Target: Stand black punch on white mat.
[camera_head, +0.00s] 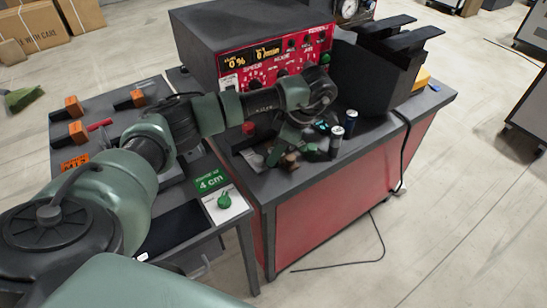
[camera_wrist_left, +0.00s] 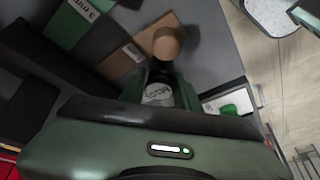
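My left gripper (camera_head: 283,152) reaches down over the top of the red workbench. In the left wrist view its green fingers (camera_wrist_left: 160,92) stand on either side of a round silver-grey top (camera_wrist_left: 158,94); whether they press on it is hard to see. Two dark cylinders with grey tops, a nearer one (camera_head: 336,141) and a farther one (camera_head: 351,122), stand upright right of the gripper. I cannot tell which dark item is the black punch. A white mat (camera_head: 236,209) with a green knob-like item on it lies on the left table; it also shows in the wrist view (camera_wrist_left: 214,105).
A brown cylinder (camera_wrist_left: 168,43) stands close to the fingers. A red-fronted control box (camera_head: 250,40) and black trays (camera_head: 385,65) stand behind.

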